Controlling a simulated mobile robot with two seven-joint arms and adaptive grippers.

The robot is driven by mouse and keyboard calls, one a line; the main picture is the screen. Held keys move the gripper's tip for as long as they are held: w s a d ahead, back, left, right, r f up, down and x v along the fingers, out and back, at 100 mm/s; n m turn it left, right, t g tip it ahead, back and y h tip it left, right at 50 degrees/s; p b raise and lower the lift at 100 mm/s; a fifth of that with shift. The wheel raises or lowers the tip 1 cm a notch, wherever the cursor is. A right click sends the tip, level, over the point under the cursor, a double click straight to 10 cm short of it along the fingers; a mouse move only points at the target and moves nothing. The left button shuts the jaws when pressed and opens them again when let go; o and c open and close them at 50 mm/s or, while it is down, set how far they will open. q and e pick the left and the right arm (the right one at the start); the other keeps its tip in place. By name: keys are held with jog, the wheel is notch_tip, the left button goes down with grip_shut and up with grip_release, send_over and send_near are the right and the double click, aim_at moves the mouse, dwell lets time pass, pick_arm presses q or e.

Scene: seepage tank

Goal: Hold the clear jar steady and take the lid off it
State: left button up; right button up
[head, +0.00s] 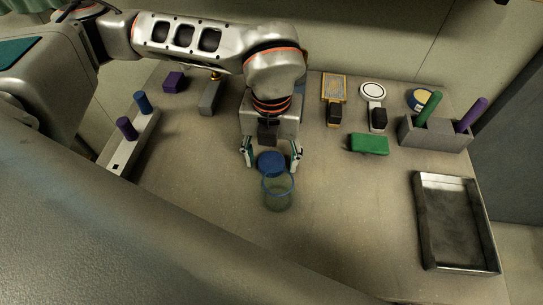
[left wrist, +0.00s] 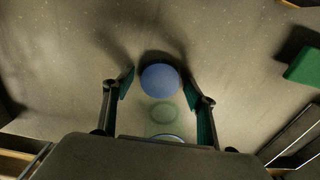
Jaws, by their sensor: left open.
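The clear jar (head: 279,194) stands upright on the table, its open rim showing. It also shows in the left wrist view (left wrist: 165,113), low between the fingers. The blue lid (head: 270,161) is off the jar's mouth, just behind it in the head view. In the left wrist view the lid (left wrist: 160,80) is a round blue disc between the fingertips, with a gap on each side. I cannot tell whether it rests on the table. My left gripper (head: 271,158) is open, pointing down, its fingers on either side of the lid. My right gripper is not in view.
A metal tray (head: 427,230) lies at right. A grey holder (head: 434,135) with green and purple pegs and a green block (head: 369,144) are behind it. A pale rack (head: 117,158) with two pegs is at left. Table around the jar's front is clear.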

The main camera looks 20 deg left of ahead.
aim_at(271, 162)
pick_arm(q)
notch_tip(271, 162, up, 12)
jog(key=shift+r, duration=0.2)
dwell(0.4)
